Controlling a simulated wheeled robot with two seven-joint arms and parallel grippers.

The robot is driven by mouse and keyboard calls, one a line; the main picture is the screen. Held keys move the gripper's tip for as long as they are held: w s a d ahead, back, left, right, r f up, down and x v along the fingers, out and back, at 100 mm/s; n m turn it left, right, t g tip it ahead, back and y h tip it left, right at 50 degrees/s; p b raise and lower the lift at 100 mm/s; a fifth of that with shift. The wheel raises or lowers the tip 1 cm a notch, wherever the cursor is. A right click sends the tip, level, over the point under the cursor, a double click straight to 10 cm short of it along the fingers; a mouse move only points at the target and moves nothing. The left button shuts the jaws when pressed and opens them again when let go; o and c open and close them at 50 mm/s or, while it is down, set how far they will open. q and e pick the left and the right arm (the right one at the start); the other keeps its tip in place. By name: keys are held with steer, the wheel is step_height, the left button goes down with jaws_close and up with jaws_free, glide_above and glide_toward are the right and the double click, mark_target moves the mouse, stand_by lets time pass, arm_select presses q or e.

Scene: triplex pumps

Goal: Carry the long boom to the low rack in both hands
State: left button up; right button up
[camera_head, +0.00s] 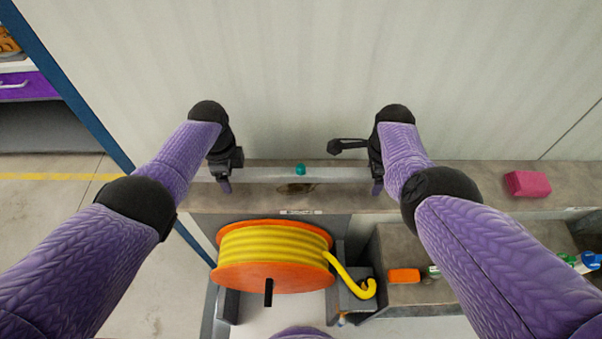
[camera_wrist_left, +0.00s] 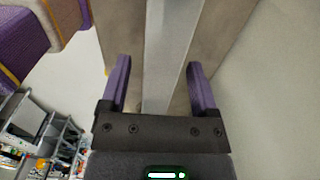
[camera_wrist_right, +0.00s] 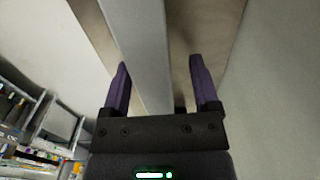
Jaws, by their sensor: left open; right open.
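The long boom (camera_head: 265,174), a pale grey straight bar, lies along a brown ledge against the wall in the head view. My left gripper (camera_head: 225,180) is open at its left part. In the left wrist view the boom (camera_wrist_left: 165,65) runs between the two spread purple fingers (camera_wrist_left: 160,85), with gaps on both sides. My right gripper (camera_head: 377,183) is open at its right part. In the right wrist view the boom (camera_wrist_right: 142,50) runs between the fingers (camera_wrist_right: 160,78), closer to the left one. I cannot identify the low rack for certain.
A small teal piece (camera_head: 300,169) shows at the boom's middle. An orange reel with yellow hose (camera_head: 273,248) stands in front of the ledge (camera_head: 450,185). A pink block (camera_head: 527,184) lies at right. A purple drawer unit (camera_head: 28,86) stands far left, with open floor (camera_head: 50,230) below.

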arm_select(q)
steer(key=shift+s+f, duration=0.1)
steer(key=shift+f, duration=0.35)
arm_select(e)
steer(key=shift+s+f, duration=0.1)
steer(key=shift+f, duration=0.3)
arm_select(q)
jaws_close()
arm_select(e)
jaws_close()
stand_by(0.6)
